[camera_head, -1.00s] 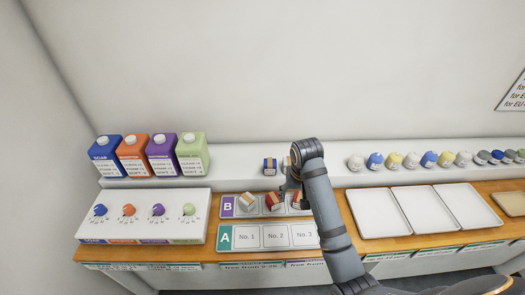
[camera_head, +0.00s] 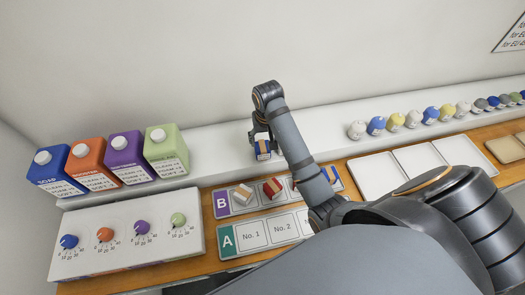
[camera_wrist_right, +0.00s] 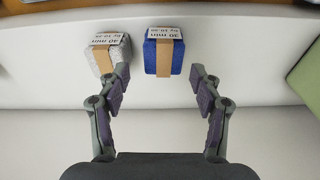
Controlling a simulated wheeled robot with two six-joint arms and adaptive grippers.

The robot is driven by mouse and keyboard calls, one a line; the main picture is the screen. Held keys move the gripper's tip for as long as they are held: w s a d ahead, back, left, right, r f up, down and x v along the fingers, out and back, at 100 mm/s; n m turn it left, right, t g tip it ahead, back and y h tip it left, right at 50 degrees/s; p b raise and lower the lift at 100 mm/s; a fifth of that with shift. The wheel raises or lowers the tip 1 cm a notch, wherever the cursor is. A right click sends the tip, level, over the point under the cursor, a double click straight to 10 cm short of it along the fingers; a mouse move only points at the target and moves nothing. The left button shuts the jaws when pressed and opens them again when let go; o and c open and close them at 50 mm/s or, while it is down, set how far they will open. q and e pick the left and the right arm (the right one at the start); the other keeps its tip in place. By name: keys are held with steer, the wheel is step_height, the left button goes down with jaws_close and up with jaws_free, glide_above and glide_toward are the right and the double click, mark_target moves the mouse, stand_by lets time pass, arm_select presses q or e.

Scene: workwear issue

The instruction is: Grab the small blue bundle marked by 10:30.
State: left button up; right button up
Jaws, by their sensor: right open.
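The small blue bundle (camera_head: 263,152) with a tan band sits on the white ledge. It also shows in the right wrist view (camera_wrist_right: 163,60), its white label upside down; the small print is hard to read. My right gripper (camera_head: 260,137) is at this bundle in the head view. In the wrist view the right gripper (camera_wrist_right: 161,76) is open, its fingertips on either side of the blue bundle's near end and apart from it. A grey-white bundle (camera_wrist_right: 97,59) with a tan band stands just left, close to the left-hand finger. My left gripper is out of view.
Colored cartons (camera_head: 171,155) stand at the left above a dial panel (camera_head: 190,252). Tray B (camera_head: 221,204) holds a white bundle (camera_head: 242,196) and a red bundle (camera_head: 272,188); my arm partly hides the tray. Empty white trays (camera_head: 415,159) lie right. Several round bundles (camera_head: 376,125) line the ledge.

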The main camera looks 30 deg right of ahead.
mark_target(262, 146)
steer(key=shift+w+f, duration=0.7)
steer(key=shift+w, duration=0.05)
steer(key=shift+f+p, duration=0.6)
steer(key=shift+p, duration=0.1)
step_height(262, 146, down, 3)
steer(key=shift+r+p, duration=0.15)
steer(key=shift+p, duration=0.35)
steer(key=shift+w+f, duration=0.2)
steer(key=shift+f, duration=0.4)
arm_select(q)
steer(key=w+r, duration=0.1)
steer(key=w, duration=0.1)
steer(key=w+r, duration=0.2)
arm_select(e)
steer(key=c, duration=0.9)
steer(key=shift+r, duration=0.15)
steer(key=shift+c, duration=0.2)
